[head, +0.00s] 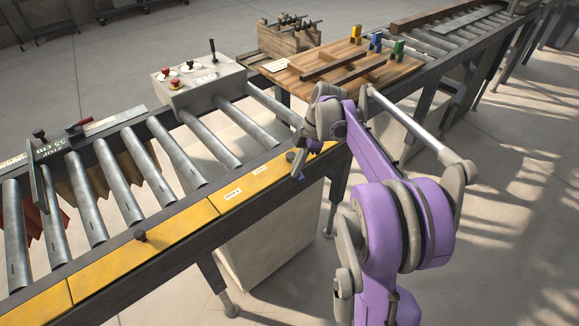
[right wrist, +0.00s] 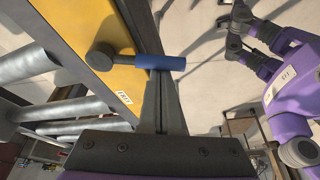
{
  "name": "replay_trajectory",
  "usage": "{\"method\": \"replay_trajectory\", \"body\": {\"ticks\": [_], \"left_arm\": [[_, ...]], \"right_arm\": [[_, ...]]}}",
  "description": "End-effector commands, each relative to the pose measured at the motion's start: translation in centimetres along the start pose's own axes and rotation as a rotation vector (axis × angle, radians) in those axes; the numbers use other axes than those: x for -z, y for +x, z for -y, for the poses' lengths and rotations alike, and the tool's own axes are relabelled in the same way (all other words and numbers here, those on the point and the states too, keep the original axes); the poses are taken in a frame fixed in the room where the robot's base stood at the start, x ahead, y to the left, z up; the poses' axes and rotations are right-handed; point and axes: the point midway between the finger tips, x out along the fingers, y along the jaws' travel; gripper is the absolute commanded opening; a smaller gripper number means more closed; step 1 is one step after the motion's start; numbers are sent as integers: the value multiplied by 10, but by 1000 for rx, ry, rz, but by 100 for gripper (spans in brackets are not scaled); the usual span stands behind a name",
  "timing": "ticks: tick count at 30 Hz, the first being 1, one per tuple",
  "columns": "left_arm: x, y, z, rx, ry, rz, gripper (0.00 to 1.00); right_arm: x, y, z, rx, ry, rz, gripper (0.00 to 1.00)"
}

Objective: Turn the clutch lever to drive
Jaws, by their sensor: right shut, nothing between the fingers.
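The clutch lever shows in the right wrist view as a blue handle (right wrist: 158,62) on a dark round pivot (right wrist: 103,56) at the yellow panel (right wrist: 85,25). The handle points across the panel's dark edge. In the head view its blue end (head: 290,156) shows beside my gripper. My right gripper (head: 297,168) is shut and empty. In the right wrist view its fingertips (right wrist: 159,75) are right at the handle; I cannot tell whether they touch. A purple arm, apparently my left, shows at the right of that view; its gripper (right wrist: 234,38) is too small to judge.
Small white labels (head: 232,191) sit on the yellow panel (head: 175,230). Steel rollers (head: 148,173) lie behind the panel. A grey control box (head: 205,88) and a wooden board with clamps (head: 335,65) are behind. Open floor lies at right.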

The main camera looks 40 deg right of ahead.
Motion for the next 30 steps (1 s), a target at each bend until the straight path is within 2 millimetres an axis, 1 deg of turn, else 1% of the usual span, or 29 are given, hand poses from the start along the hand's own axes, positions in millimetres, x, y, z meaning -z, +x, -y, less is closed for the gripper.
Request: {"method": "replay_trajectory", "body": {"ticks": [6,12,30], "left_arm": [[1,-1,0,0,0,-1,0],[1,-1,0,0,0,-1,0],[1,-1,0,0,0,-1,0]], "right_arm": [[-12,-4,0,-2,3,1,0],[-17,-6,0,-1,3,1,0],[-21,-8,-1,-2,4,1,0]]}}
